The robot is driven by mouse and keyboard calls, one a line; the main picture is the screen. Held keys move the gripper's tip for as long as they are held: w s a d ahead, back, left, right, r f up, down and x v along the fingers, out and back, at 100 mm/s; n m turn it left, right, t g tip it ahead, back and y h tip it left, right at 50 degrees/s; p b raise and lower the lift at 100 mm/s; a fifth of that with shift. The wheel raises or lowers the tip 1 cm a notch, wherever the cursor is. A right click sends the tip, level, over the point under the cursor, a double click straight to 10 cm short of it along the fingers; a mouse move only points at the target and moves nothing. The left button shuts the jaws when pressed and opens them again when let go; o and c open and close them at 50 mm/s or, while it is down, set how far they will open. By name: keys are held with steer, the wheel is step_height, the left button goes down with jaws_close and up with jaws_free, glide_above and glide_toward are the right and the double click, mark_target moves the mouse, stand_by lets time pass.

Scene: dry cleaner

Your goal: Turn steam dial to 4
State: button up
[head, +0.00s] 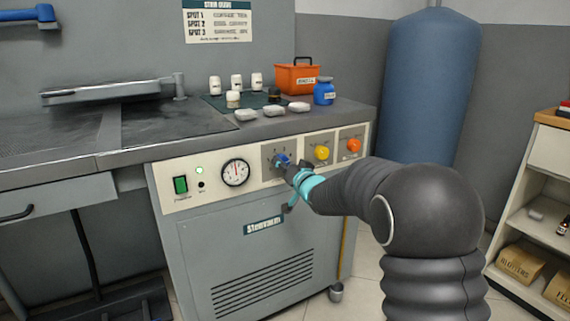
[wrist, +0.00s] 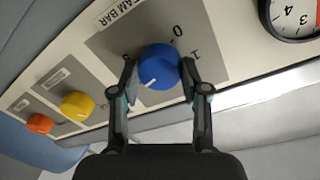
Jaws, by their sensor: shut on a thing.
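The blue steam dial (wrist: 158,68) sits on a grey plate marked "STEAM BAR" on the machine's front panel. In the wrist view my gripper (wrist: 160,76) has one finger on each side of the dial and is shut on it. The dial's white pointer mark is toward its lower left side in this tilted view. The digits 0 and 1 show at the dial's upper right; another digit at the left is partly hidden by a finger. In the head view the dial (head: 281,160) is partly covered by my gripper (head: 288,167).
A yellow knob (head: 322,153) and an orange knob (head: 353,145) stand right of the dial. A round gauge (head: 235,172) and green switch (head: 181,185) are left. Bottles, pale blocks and an orange toolbox (head: 297,77) stand on the worktop above. A blue tank (head: 428,85) stands behind.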

steer(key=shift+f, duration=0.1)
stand_by(0.3)
steer(key=o, duration=1.2)
steer(key=shift+c, duration=0.2)
steer(key=shift+s, duration=0.1)
steer(key=v, duration=1.2)
